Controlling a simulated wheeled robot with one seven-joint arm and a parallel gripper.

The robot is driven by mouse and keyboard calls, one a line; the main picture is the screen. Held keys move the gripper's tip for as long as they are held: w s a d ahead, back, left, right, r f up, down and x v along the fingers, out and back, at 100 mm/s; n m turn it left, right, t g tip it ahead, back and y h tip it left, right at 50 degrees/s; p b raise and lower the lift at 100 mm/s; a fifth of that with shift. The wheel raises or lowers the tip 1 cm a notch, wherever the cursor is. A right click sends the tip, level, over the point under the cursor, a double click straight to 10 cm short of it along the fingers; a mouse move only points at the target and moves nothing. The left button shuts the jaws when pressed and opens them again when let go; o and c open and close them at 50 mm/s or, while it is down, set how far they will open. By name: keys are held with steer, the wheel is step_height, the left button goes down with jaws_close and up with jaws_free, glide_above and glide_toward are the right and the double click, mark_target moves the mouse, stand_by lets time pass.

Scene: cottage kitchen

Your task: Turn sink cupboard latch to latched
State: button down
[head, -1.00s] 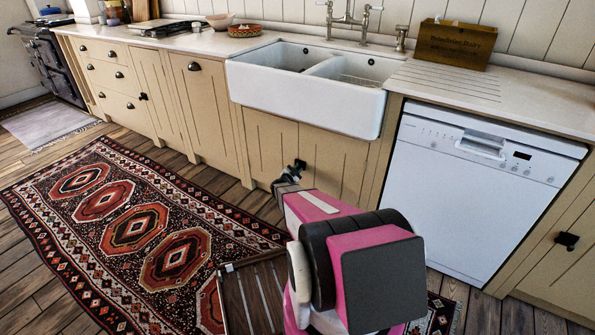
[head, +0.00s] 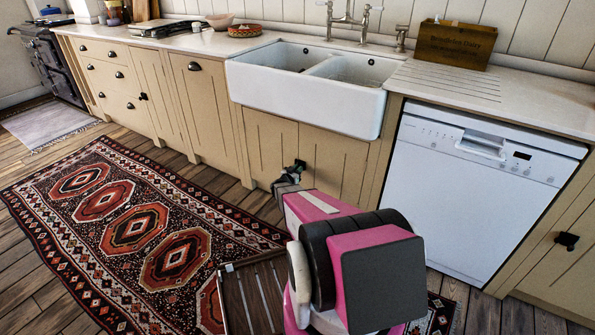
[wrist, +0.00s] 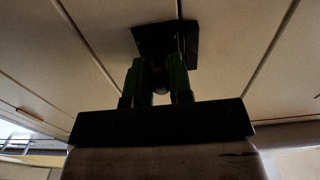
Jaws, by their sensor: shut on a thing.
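The sink cupboard (head: 270,148) is a pair of cream panelled doors under the white sink. Its dark latch (wrist: 150,40) shows in the wrist view as a black plate on the door boards, with a dark knob partly hidden between my fingers. My gripper (wrist: 161,80) is shut on the latch, with a green-dark finger on each side of the knob. In the head view my gripper (head: 299,168) is at the seam between the doors, and the latch is too small and covered to read which way it is turned.
The white double sink (head: 305,88) overhangs the doors. A white dishwasher (head: 478,190) stands to the right. A patterned rug (head: 140,235) covers the floor at left. A wooden box (head: 455,43) stands on the counter.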

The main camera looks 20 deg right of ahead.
stand_by(0.3)
steer(key=c, duration=1)
jaws_free()
steer(key=v, duration=1.1)
steer(key=s+a+r+n+y, duration=0.3)
steer(key=a+r+n+y, duration=0.6)
steer(key=a+r+y, duration=0.45)
steer(key=s+r+g, duration=0.2)
steer(key=s+g, duration=0.1)
steer(key=s, duration=0.5)
steer(key=s+a+r+g, duration=0.1)
steer(key=s+g, duration=0.3)
steer(key=s, duration=0.4)
steer(key=s+r+n+g, duration=0.1)
steer(key=s+r+g, duration=0.2)
steer(key=s, duration=0.5)
steer(key=shift+s+a+g+y, duration=0.25)
steer(key=shift+a+g+y, duration=0.1)
steer(key=shift+g, duration=0.15)
